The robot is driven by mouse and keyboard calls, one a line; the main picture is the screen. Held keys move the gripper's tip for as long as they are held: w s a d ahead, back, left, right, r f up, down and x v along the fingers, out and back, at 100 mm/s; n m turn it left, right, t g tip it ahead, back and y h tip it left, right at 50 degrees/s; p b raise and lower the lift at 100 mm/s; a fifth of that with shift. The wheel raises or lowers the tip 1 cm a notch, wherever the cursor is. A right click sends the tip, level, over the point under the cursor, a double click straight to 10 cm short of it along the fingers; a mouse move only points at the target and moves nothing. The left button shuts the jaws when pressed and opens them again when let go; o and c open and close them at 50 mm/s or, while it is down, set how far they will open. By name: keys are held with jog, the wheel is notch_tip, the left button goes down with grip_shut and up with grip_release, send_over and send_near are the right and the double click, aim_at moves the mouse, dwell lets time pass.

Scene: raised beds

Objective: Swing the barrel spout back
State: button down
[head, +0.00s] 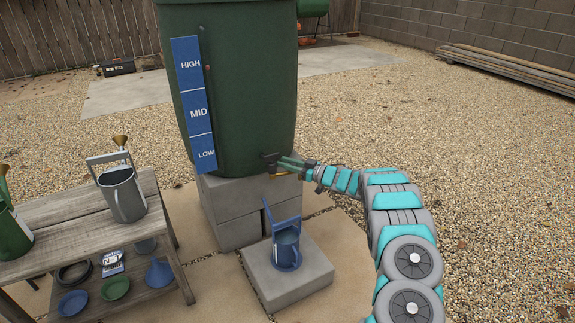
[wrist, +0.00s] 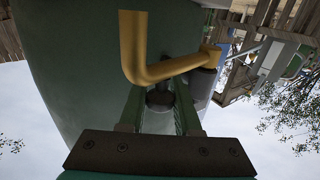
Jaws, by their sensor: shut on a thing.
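The green barrel (head: 240,90) stands on grey blocks, and its side also fills much of the wrist view (wrist: 75,70). Its brass spout (wrist: 175,68) shows bent in the upside-down wrist view. In the head view the spout (head: 278,177) is small, low on the barrel's right side. My gripper (head: 280,162) reaches it from the right. In the wrist view its green fingers (wrist: 160,98) are closed in at the spout, with a dark round knob between them. The exact contact is partly hidden by the spout.
A blue watering can (head: 287,250) stands on a low slab (head: 312,277) below the spout. A wooden bench (head: 75,218) at left holds a grey can (head: 124,195) and a green can (head: 12,235). Gravel at right is open.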

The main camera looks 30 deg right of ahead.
jog(key=n+g+y, duration=0.1)
jog(key=w+n+g+y+b, duration=0.1)
jog(key=shift+w+a+y, duration=0.1)
jog(key=shift+a+y, duration=0.1)
jog(key=shift+y, duration=0.2)
jog(key=shift+w+a+r+n+g+y, duration=0.1)
jog(key=shift+n+g+y, duration=0.2)
jog(key=shift+n+g, duration=0.15)
jog(key=c, duration=0.6)
grip_release()
